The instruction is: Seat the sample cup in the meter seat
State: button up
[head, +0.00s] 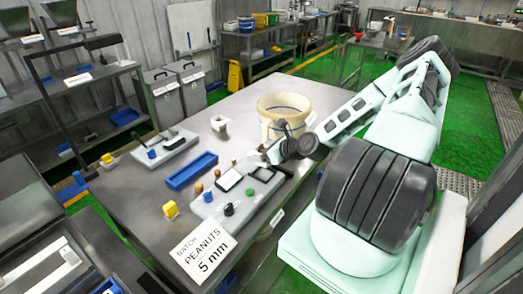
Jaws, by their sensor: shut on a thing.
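My gripper (264,154) is low over the bench, beside the cream bucket and above the far end of a grey instrument (237,196). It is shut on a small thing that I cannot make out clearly.
A cream bucket (284,108) stands just behind my wrist.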

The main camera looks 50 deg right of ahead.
aim_at(262, 165)
jog(key=shift+f+b, duration=1.85)
jog(key=shift+f, duration=1.2)
jog(key=shift+f, duration=0.2)
jog(key=o, duration=1.1)
jog(key=shift+c, duration=0.2)
jog(key=shift+s, duration=0.1)
jog(key=v, duration=1.7)
jog(key=shift+d+r, duration=0.1)
jog(key=shift+r, duration=0.05)
